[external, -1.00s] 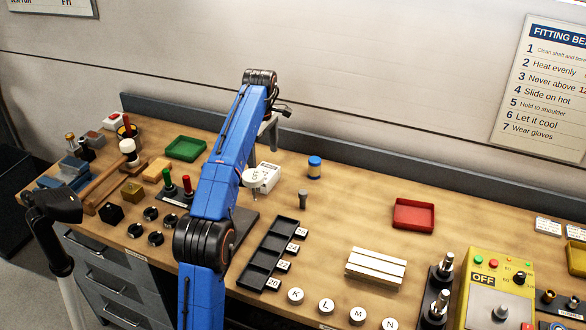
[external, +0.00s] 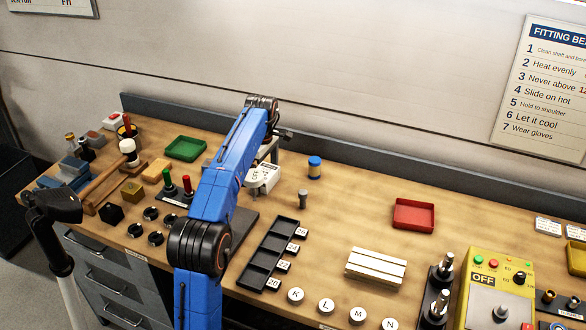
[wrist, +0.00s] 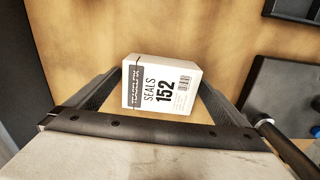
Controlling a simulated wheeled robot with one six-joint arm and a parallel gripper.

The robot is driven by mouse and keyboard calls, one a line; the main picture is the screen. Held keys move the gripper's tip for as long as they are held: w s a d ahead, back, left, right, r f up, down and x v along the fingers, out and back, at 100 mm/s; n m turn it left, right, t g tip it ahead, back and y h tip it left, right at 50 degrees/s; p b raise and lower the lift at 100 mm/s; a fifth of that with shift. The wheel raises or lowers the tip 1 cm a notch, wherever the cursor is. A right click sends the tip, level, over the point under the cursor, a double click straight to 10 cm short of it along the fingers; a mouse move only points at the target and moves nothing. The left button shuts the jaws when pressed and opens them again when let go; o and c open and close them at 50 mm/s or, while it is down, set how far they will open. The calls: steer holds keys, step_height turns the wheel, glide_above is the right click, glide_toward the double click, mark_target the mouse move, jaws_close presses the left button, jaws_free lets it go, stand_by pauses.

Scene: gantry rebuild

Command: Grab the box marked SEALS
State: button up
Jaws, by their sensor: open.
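The white box marked SEALS 152 (wrist: 160,86) lies in the middle of the wrist view, label toward the camera. My gripper (wrist: 160,78) is open, with one finger on each side of the box. Gaps between fingers and box look small; I cannot tell whether either touches. In the external view a white box with a printed face (external: 264,178) shows just right of my blue arm, beneath the wrist. My arm hides part of it and most of the gripper there.
A dark plate and a black slotted tray (external: 268,262) lie in front of the box. A green tray (external: 186,148) is to the left. A blue-capped jar (external: 314,168) and a grey peg (external: 303,198) stand to the right. Bare bench lies around the red tray (external: 414,215).

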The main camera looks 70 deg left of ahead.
steer(key=shift+c, duration=0.3)
steer(key=c, duration=1.2)
steer(key=shift+r, duration=0.1)
steer(key=shift+c, duration=0.2)
steer(key=shift+r, duration=0.1)
